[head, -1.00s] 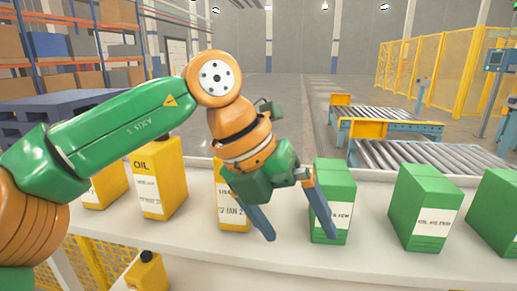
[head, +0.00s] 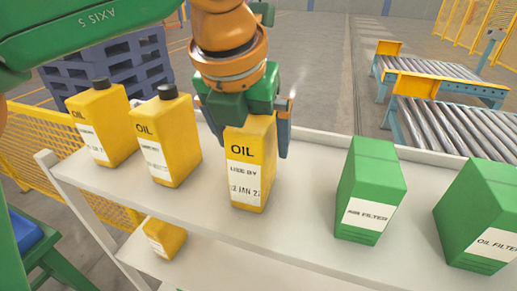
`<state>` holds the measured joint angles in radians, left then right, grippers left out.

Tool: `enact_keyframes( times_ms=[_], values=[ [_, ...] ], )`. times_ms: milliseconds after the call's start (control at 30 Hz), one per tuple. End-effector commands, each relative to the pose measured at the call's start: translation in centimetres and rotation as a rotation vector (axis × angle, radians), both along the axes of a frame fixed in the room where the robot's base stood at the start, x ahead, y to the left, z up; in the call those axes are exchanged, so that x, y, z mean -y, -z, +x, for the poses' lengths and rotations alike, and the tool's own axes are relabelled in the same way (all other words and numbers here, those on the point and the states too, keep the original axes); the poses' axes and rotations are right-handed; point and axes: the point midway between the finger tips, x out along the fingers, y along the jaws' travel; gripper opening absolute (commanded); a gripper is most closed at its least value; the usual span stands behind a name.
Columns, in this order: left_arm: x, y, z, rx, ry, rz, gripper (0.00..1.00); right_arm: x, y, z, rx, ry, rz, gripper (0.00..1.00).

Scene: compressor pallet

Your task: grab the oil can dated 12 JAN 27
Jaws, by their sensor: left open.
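The yellow oil can (head: 250,170) stands upright on the white shelf. Its white label reads "USE BY" and what looks like 12 JAN 27, with the first digit partly unclear. My left gripper (head: 246,130) is open, pointing down over this can, with one finger at each side of its upper part. The can's cap is hidden by the gripper. Two more yellow oil cans with dark caps, a middle one (head: 168,138) and a far left one (head: 102,125), stand to the left; their dates are too small to read. My right gripper is not in view.
A green air filter box (head: 368,185) and a green oil filter box (head: 485,215) stand to the right on the white shelf (head: 305,215). Another yellow can (head: 165,238) sits on a lower level. Roller conveyors (head: 450,110) stand behind.

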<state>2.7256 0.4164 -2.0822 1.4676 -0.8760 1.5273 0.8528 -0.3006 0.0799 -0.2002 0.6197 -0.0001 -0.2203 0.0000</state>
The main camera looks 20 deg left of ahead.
Motion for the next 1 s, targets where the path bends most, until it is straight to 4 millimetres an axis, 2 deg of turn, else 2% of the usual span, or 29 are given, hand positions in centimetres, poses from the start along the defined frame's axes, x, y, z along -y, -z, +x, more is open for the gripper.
enact_keyframes(
  times_ms=[133, 333, 367, 700, 733, 1000],
  values=[
    [0.0, 1.7, 0.8, -0.001, 0.001, 0.000, 1.00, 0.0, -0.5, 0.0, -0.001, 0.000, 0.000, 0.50],
    [0.0, 2.0, 0.8, 0.000, 0.000, -0.001, 1.00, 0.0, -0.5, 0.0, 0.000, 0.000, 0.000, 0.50],
    [0.0, 2.0, 0.9, 0.001, 0.000, -0.001, 0.95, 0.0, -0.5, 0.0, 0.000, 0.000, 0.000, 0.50],
    [0.0, 2.0, 0.9, 0.001, 0.000, -0.001, 0.03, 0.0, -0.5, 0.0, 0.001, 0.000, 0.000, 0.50],
    [0.0, 1.9, 0.9, 0.002, 0.000, -0.001, 0.00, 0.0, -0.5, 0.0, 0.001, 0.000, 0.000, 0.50],
    [0.0, 1.9, 0.9, 0.004, 0.001, -0.002, 0.00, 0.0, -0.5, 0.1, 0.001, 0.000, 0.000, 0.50]
  ],
)
